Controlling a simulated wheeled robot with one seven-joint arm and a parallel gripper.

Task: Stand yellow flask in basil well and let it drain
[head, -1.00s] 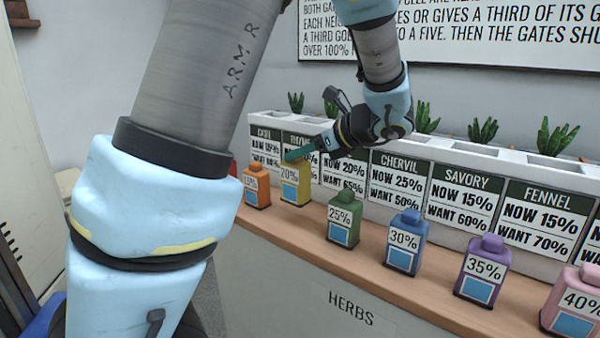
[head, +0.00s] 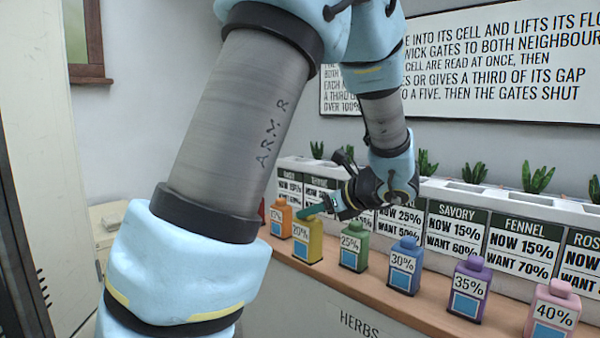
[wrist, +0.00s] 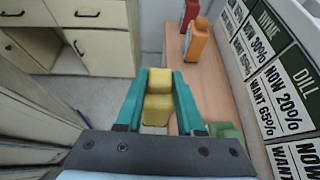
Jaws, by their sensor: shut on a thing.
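The yellow flask (head: 308,243), labelled 20%, is upright between the fingers of my gripper (head: 322,209). In the wrist view the teal fingers (wrist: 159,90) are closed on the sides of the yellow flask (wrist: 157,108). There it overlaps the shelf's outer edge, with floor beside it. In the head view it sits slightly nearer the camera than the row of flasks; whether its base touches the shelf is unclear. The basil well's panel (head: 289,184) is at the far left of the white planter. Its lettering is small, and the well's inside is hidden.
An orange flask (head: 280,218) and green flask (head: 354,247) stand on either side. Blue (head: 404,268), purple (head: 468,289) and pink (head: 552,311) flasks continue right along the wooden shelf (head: 385,293). A red flask (wrist: 189,14) shows in the wrist view. Cabinets (wrist: 95,35) stand left.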

